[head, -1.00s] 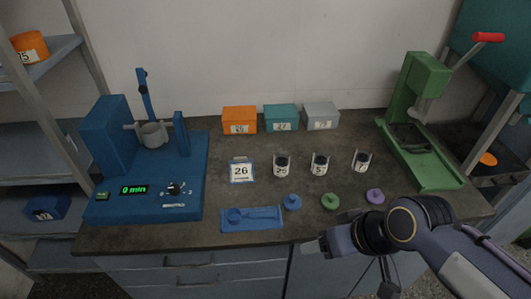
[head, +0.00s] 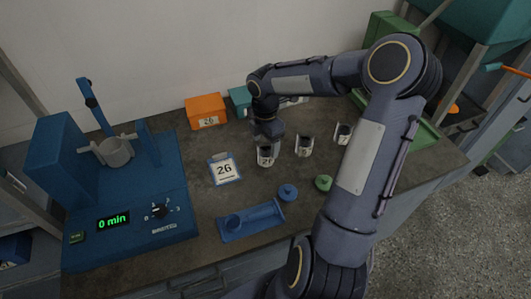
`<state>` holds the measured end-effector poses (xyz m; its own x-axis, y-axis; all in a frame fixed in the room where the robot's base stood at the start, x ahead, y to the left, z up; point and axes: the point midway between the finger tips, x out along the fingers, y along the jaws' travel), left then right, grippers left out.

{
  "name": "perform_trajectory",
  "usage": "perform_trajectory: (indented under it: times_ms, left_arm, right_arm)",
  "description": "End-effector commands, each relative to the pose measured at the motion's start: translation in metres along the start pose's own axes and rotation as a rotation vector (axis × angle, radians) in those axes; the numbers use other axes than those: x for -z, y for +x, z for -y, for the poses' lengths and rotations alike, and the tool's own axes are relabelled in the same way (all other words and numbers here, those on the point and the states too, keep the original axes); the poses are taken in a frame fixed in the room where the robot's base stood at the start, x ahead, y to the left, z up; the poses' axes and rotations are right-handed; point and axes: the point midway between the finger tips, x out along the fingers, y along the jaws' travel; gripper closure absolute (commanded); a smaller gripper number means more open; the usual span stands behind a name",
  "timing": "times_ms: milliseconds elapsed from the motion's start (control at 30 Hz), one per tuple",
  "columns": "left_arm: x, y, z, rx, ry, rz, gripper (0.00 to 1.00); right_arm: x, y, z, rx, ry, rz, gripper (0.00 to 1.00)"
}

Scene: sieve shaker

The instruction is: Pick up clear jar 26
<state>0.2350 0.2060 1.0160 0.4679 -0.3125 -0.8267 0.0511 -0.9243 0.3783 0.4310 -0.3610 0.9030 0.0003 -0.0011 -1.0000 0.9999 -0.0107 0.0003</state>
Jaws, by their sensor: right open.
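Clear jar 26 (head: 265,161) stands upright on the dark bench top, just right of the white card marked 26 (head: 224,170). It is a small clear jar with dark contents and a label, and its top is partly covered by my gripper. My right gripper (head: 267,141) points down at the mouth of this jar and is open. Its fingertips are too small and dark to tell whether they touch the jar. My left gripper is out of view.
Two similar jars (head: 304,147) (head: 343,134) stand to the right. A blue lid (head: 287,192), a green lid (head: 323,183) and a blue tray (head: 250,221) lie in front. The blue shaker (head: 130,190) stands left; an orange box (head: 206,111) is behind. My arm hides the bench's right part.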

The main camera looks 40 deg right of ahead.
Motion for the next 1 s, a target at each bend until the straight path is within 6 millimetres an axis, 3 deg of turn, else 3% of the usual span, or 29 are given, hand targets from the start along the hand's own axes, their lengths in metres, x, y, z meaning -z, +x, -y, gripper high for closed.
perform_trajectory:
  times_ms: [400,733,1000]
  left_arm:
    - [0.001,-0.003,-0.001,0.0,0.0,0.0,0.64]
    - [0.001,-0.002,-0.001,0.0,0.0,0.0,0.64]
    - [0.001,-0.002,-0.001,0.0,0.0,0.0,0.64]
  right_arm:
    - [-0.005,0.056,-0.005,0.004,0.003,-0.003,0.31]
    - [-0.005,0.063,-0.005,0.001,0.004,0.0,0.31]
    - [-0.005,0.063,-0.005,0.001,0.004,0.0,0.66]
